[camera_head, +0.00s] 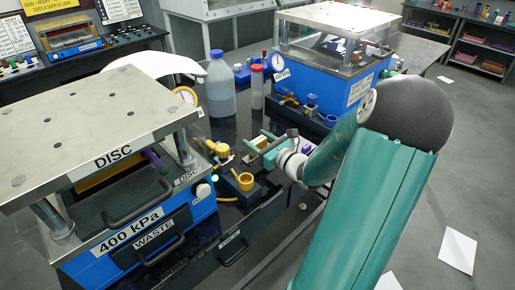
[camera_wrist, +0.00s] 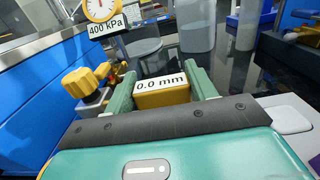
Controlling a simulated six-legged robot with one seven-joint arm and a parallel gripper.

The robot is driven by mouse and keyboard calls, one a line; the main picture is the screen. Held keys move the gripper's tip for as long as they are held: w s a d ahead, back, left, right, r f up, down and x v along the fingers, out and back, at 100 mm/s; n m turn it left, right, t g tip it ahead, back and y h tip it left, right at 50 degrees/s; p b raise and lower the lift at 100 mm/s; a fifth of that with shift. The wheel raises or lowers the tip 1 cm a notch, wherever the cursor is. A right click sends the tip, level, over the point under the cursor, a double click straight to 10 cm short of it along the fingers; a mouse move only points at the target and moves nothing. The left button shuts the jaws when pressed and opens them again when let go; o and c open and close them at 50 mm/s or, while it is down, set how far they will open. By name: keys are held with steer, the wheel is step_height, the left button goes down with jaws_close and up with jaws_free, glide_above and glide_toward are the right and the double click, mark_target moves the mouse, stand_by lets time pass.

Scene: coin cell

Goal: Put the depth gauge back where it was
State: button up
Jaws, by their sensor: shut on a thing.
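In the wrist view, a yellow block labelled "0.0 mm" (camera_wrist: 161,93), which I take to be the depth gauge, sits between the two green fingers of my gripper (camera_wrist: 161,84). The gripper is shut on it. The block's lower part is hidden behind the dark edge of my gripper body. In the head view, my gripper (camera_head: 264,146) is over the dark bench between the two blue presses. The gauge cannot be made out clearly there.
The left press (camera_head: 110,165) is labelled DISC and 400 kPa; its dial (camera_wrist: 100,9) and a yellow knob (camera_wrist: 82,82) are close at left. Another press (camera_head: 350,92) stands behind.

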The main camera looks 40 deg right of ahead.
steer(key=shift+w+f, duration=0.15)
steer(key=shift+f, duration=1.5)
steer(key=shift+f, duration=0.15)
steer(key=o, duration=1.2)
steer(key=s, duration=1.2)
steer(key=shift+d, duration=0.15)
